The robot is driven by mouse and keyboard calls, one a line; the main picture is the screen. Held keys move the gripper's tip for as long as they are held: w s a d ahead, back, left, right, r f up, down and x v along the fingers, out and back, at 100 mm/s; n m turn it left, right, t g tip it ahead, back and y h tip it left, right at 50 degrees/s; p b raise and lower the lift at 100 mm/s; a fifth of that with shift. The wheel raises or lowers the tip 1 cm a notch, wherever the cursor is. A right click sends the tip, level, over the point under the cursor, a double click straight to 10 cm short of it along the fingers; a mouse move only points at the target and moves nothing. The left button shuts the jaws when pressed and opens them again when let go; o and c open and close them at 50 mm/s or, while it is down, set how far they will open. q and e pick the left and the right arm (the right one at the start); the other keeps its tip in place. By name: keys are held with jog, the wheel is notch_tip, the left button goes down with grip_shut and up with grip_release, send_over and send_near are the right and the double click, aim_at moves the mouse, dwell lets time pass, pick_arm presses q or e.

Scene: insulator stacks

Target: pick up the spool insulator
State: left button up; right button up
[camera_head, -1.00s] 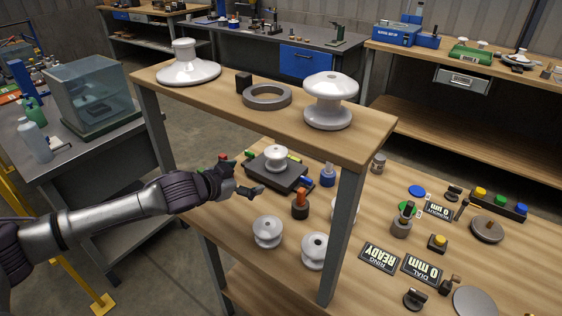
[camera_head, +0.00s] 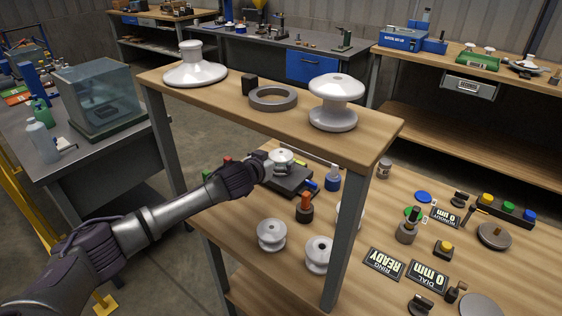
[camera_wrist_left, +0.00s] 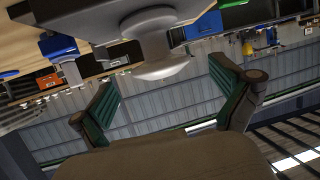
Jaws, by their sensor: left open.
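A white spool insulator (camera_head: 281,157) stands on a dark block (camera_head: 292,184) on the lower bench, under the raised shelf. My left gripper (camera_head: 272,164) is right at this spool in the head view and partly covers it. In the left wrist view, a pale spool (camera_wrist_left: 155,45) shows ahead, between the green-padded fingers of the open gripper (camera_wrist_left: 163,72). A gap shows on both sides, so the fingers are not closed on it. Two more white spools (camera_head: 271,235) (camera_head: 319,254) stand nearer on the bench. A larger white spool (camera_head: 335,102) stands on the shelf. My right gripper is not in view.
The wooden shelf (camera_head: 230,100) and its front leg (camera_head: 344,235) stand close to the arm. A white bell-shaped insulator (camera_head: 195,66) and a grey ring (camera_head: 272,98) are on the shelf. An orange-topped bottle (camera_head: 304,208) and a blue one (camera_head: 333,178) stand near the block.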

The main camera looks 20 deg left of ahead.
aim_at(281, 156)
pick_arm(q)
jog(key=x, duration=0.5)
jog(key=c, duration=1.5)
